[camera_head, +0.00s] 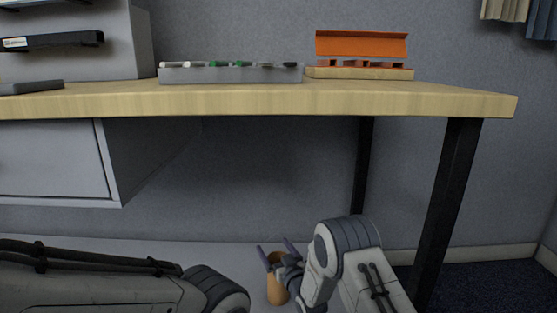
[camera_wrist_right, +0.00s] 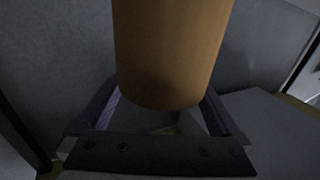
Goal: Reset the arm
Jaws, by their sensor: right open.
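My right gripper (camera_head: 277,250) is low in the head view, in front of the desk, with its two dark fingers spread apart. In the right wrist view (camera_wrist_right: 161,105) it is open too. A tan-orange cylinder (camera_head: 277,288) stands beside the gripper in the head view. In the right wrist view a large tan-orange cylinder (camera_wrist_right: 170,50) fills the upper middle, between the fingers, with a gap visible on either side. My left arm shows at the lower left of the head view, but its gripper is out of the picture.
A wooden desk top (camera_head: 330,101) spans the head view above the arms. On it are a grey tray (camera_head: 230,76) of small items, an orange rack (camera_head: 360,45) and a grey cabinet (camera_head: 130,45). A drawer unit (camera_head: 50,160) and a black leg (camera_head: 447,200) are below.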

